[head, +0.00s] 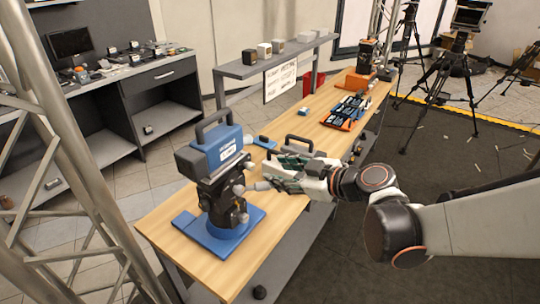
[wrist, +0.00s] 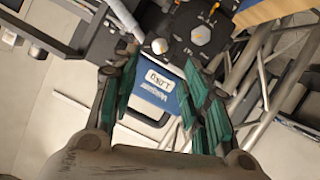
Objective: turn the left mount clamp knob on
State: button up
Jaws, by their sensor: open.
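The left mount (head: 212,195) is a black clamp on a blue base plate, at the near left end of the wooden bench. A blue and grey unit (head: 218,148) with a carry handle sits on it. Pale round knobs show on its right side, one of them a clamp knob (head: 238,189); which one the task names I cannot tell. My gripper (head: 262,174) is open, just right of the mount, with its fingers toward the knobs. In the wrist view my gripper (wrist: 160,85) is empty. A pale round knob (wrist: 159,46) shows beyond the fingertips, with the blue labelled unit (wrist: 160,98) between the fingers.
A dark handled item (head: 298,145) lies on the bench behind my gripper. An orange mount (head: 359,79) and a blue and orange tool tray (head: 347,110) stand farther back. A grey shelf (head: 270,65) lines the left edge. Truss poles (head: 85,150) rise at the left.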

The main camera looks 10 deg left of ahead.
aim_at(253, 167)
jog(key=b+x, duration=0.2)
jog(key=x, duration=0.8)
jog(key=shift+f, duration=0.1)
grip_shut()
